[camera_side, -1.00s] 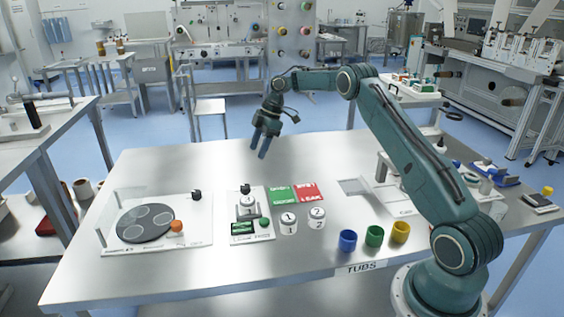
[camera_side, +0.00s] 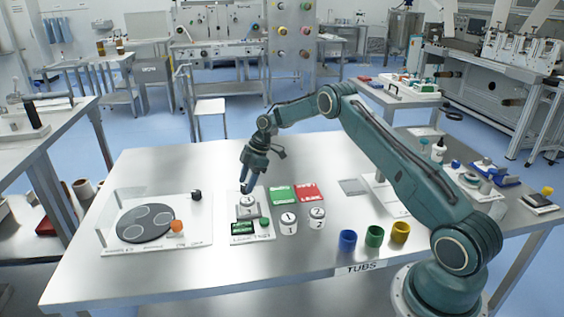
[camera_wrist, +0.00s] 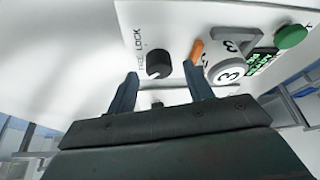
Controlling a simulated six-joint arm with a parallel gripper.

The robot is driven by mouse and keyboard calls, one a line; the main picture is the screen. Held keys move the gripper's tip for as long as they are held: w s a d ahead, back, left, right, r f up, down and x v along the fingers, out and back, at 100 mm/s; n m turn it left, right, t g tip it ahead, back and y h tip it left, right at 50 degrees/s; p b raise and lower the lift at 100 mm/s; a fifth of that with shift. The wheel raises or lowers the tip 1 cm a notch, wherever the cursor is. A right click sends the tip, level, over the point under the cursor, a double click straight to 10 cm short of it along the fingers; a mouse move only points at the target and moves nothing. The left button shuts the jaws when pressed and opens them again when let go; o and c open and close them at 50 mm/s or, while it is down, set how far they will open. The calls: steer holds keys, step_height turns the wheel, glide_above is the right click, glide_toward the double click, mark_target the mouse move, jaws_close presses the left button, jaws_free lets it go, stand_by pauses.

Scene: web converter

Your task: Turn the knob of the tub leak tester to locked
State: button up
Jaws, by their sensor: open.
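The tub leak tester (camera_side: 262,228) is a white-plated unit left of the table's middle, with a numbered white tub (camera_side: 247,202) on it. Its black round knob (camera_wrist: 158,64) shows in the wrist view beside the words FREE and LOCK; I cannot tell clearly which word it points to. My gripper (camera_side: 246,187) points down at the tester's back end and hides the knob in the side view. In the wrist view my gripper (camera_wrist: 160,74) is open, its fingertips left and right of the knob. I see no clear contact.
A green mat (camera_side: 281,195) and a red mat (camera_side: 309,192) lie right of the tester. White tubs (camera_side: 288,222) numbered 1 and 2 stand in front of them. A station with a dark disc (camera_side: 145,223) is at left. Blue, green and yellow cups (camera_side: 374,236) stand front right.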

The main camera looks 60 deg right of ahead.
steer(key=shift+w+a+f, duration=0.1)
steer(key=shift+a+f, duration=0.05)
steer(key=shift+f, duration=0.3)
steer(key=c, duration=1)
